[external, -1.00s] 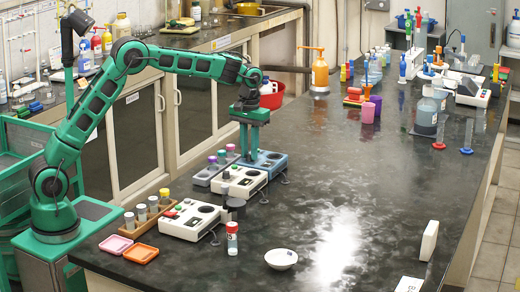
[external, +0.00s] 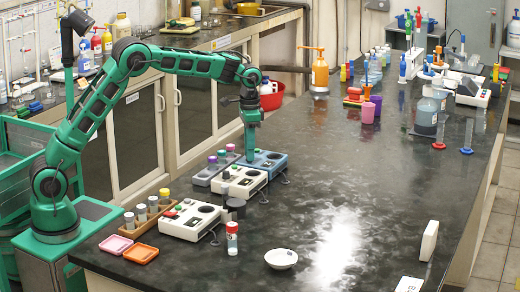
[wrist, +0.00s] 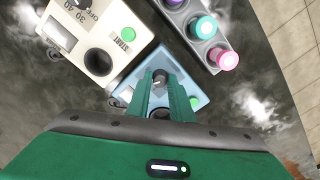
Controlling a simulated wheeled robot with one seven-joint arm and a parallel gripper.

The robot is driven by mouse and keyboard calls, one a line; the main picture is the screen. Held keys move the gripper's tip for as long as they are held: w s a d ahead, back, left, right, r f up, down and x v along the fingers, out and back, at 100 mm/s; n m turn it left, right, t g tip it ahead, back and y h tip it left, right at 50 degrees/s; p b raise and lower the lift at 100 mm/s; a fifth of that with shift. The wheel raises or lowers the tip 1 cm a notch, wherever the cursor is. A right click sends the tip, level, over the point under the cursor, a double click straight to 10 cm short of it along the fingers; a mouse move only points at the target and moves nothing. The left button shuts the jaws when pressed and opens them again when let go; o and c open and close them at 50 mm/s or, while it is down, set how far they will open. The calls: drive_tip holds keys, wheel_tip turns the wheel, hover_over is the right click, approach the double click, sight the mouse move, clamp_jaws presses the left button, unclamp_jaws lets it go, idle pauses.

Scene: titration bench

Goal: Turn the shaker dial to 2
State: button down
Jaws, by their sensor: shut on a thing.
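A small blue box device (external: 266,163) stands on the dark bench in the external view. My gripper (external: 250,159) points straight down onto this device. In the wrist view my gripper (wrist: 160,82) is shut on the dial, one finger on each side. The fingers hide much of the device's top, and I cannot read the dial's setting or any numbers around it.
A white device (external: 240,181) with a START button stands close in front of the blue one, and another white device (external: 190,219) stands nearer. A grey rack (external: 203,178) of capped tubes stands beside them. The bench to the right is mostly clear.

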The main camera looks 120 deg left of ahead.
drive_tip(key=shift+w+r+m, duration=0.1)
drive_tip(key=shift+w+m, duration=0.15)
drive_tip(key=shift+m, duration=0.15)
drive_tip(key=c, duration=1.6)
unclamp_jaws()
drive_tip(key=shift+s, duration=0.1)
wheel_tip(320, 180, up, 11)
drive_tip(key=shift+f, duration=0.2)
drive_tip(key=shift+d, duration=0.1)
